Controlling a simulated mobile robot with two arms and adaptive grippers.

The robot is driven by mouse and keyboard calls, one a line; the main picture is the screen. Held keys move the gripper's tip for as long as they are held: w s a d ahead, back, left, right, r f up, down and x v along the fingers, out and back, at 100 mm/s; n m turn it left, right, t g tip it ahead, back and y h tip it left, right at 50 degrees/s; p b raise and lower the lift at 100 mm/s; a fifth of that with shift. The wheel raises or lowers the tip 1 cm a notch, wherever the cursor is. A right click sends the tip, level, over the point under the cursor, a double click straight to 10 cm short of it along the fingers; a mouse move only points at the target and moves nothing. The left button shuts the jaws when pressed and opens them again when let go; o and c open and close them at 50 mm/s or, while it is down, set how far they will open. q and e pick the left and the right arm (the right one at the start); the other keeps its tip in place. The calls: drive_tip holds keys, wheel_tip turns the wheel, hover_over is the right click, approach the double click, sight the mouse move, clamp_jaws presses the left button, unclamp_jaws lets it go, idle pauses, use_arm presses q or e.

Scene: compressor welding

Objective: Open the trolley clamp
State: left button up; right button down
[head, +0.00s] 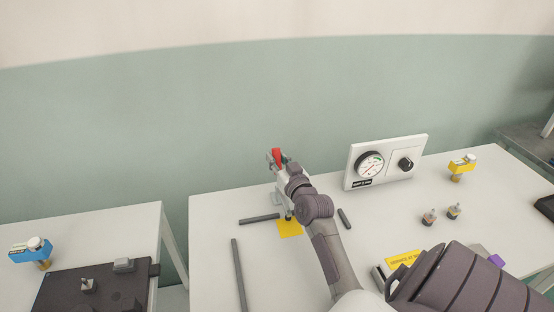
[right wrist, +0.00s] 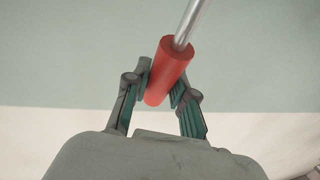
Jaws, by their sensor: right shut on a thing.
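The trolley clamp's red handle (head: 278,156) stands up above the white table in the head view. In the right wrist view the red grip (right wrist: 169,72) sits on a thin metal rod (right wrist: 190,22) and lies between the two fingers. My right gripper (head: 276,160) is shut on this red handle; its fingers also show close on both sides of it in the right wrist view (right wrist: 162,85). The clamp's lower body is mostly hidden behind my right arm. My left gripper is not in view.
A gauge panel (head: 413,148) stands at the back of the white table (head: 213,235). Dark bars (head: 239,275) and a yellow patch (head: 290,229) lie near my arm. Two small fittings (head: 430,217) and a yellow valve (head: 461,167) stand right.

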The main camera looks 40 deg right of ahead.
drive_tip(key=shift+r+p, duration=0.1)
drive_tip(key=shift+p, duration=0.3)
drive_tip(key=w+g+p, duration=0.1)
drive_tip(key=p, duration=0.3)
drive_tip(key=d+g+y+p, duration=0.1)
drive_tip(key=p, duration=0.2)
drive_tip(key=shift+w+g+p, duration=0.3)
drive_tip(key=shift+w+p, duration=0.05)
drive_tip(key=f+g+p, duration=0.1)
drive_tip(key=p, duration=0.1)
drive_tip(key=w+d+f+g+y+p, duration=0.1)
drive_tip(key=p, duration=0.1)
drive_tip(key=w+f+m+g+p, duration=0.1)
drive_tip(key=g+p, duration=0.1)
drive_tip(key=shift+w+d+f+y, duration=0.1)
drive_tip(key=shift+d+f+y, duration=0.05)
drive_tip(key=shift+y, duration=0.25)
drive_tip(key=shift+w+d+f+g+y+p, duration=0.15)
drive_tip(key=shift+f+g+y+p, duration=0.1)
drive_tip(key=shift+f+g, duration=0.35)
drive_tip(key=shift+w+a+f+g+y+p, duration=0.1)
drive_tip(key=shift+f+g+y+p, duration=0.2)
drive_tip(key=shift+f+g, duration=0.3)
drive_tip(key=shift+w+d+f+g+y+p, duration=0.15)
drive_tip(key=shift+f+g+y+p, duration=0.1)
drive_tip(key=shift+f+g, duration=0.3)
drive_tip(key=shift+f, duration=0.15)
drive_tip(key=c, duration=0.9)
unclamp_jaws()
drive_tip(key=shift+c, duration=0.2)
